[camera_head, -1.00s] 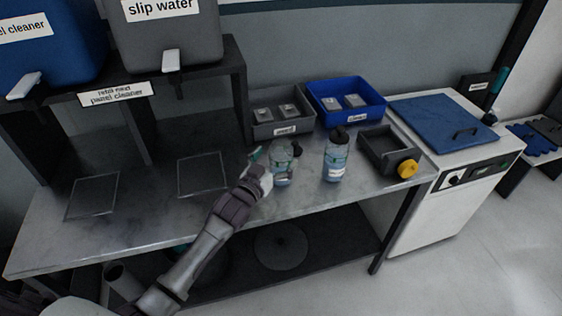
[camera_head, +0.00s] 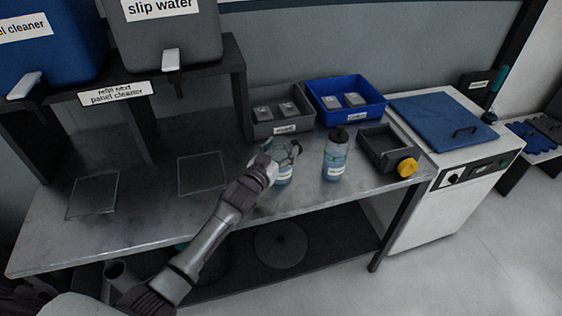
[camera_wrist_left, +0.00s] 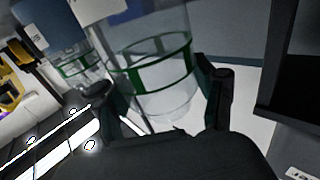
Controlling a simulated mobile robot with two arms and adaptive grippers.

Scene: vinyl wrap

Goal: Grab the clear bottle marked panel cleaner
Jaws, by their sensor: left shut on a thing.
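My left gripper (camera_head: 284,152) is shut around the upper part of a clear bottle (camera_head: 283,178) with bluish liquid, standing near the middle of the worktop. The hand hides most of this bottle. In the left wrist view the clear bottle (camera_wrist_left: 155,65) with green bands sits between the two fingers (camera_wrist_left: 165,105). A second clear bottle (camera_head: 336,158) with a dark cap and a white label stands to the right, apart from the gripper; it also shows in the left wrist view (camera_wrist_left: 75,62). The print on both bottles' labels is too small to read. My right gripper is out of view.
A grey bin (camera_head: 282,127) and a blue bin (camera_head: 314,108) stand behind the bottles. A dark tray with a yellow knob (camera_head: 407,167) is at the right. Dispenser tanks (camera_head: 188,45) stand on a dark shelf at the left.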

